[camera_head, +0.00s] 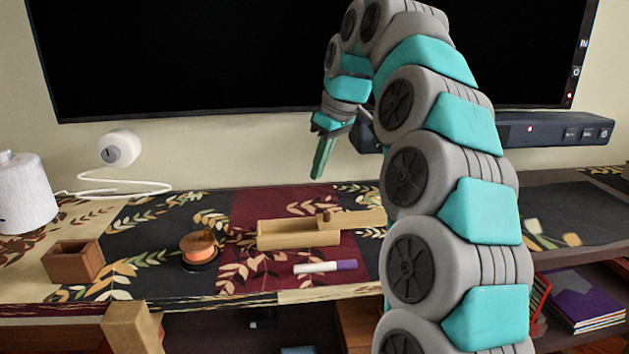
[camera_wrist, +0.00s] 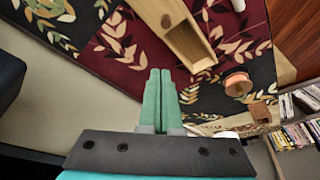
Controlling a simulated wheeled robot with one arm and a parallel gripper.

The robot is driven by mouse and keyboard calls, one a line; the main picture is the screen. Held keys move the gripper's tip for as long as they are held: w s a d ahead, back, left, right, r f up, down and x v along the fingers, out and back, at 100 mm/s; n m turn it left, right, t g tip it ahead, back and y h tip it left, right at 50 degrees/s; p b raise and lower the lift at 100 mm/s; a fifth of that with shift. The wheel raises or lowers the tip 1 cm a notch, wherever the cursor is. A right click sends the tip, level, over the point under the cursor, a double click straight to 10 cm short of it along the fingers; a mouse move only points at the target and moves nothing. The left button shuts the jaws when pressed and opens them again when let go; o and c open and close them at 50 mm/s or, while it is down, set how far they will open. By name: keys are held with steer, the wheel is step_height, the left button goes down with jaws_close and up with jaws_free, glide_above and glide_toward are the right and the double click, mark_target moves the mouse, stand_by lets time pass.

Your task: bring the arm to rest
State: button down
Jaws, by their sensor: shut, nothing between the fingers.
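My gripper (camera_head: 322,158) hangs at the end of my raised arm, above the back part of the shelf top and in front of the dark screen. Its two green fingers point down and lie together, with nothing between them. In the wrist view the gripper (camera_wrist: 160,75) also shows its fingers side by side. Below it, apart from the fingers, is a light wooden box with a sliding lid (camera_head: 285,240), which also shows in the wrist view (camera_wrist: 165,15). My arm hides part of the shelf top on the right.
A white roll (camera_head: 22,195) is at left. The screen (camera_head: 200,50) and soundbar (camera_head: 550,129) are behind. Books (camera_head: 580,300) lie lower right.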

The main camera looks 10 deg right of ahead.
steer(key=s+f, duration=0.2)
steer(key=s, duration=0.3)
steer(key=s+f+m+g, duration=0.1)
steer(key=s+f, duration=0.1)
steer(key=s, duration=0.2)
steer(key=s+a+f+m+g+h, duration=0.1)
steer(key=s+f, duration=0.1)
steer(key=s, duration=0.3)
steer(key=shift+s+a+f, duration=0.1)
steer(key=shift+s+f, duration=0.15)
steer(key=shift+s, duration=0.1)
steer(key=s+d+f+m+g, duration=0.1)
steer(key=s+d+f+m, duration=0.1)
steer(key=s+f, duration=0.7)
steer(key=s+d+f+m+g+h, duration=0.1)
steer(key=s+f+m, duration=0.3)
steer(key=s+f, duration=0.5)
steer(key=s+d, duration=0.1)
steer(key=s, duration=0.7)
steer(key=shift+d+f+m+g+h, duration=0.2)
steer(key=shift+f+m+g+h, duration=0.05)
steer(key=shift+m+g+h, duration=0.05)
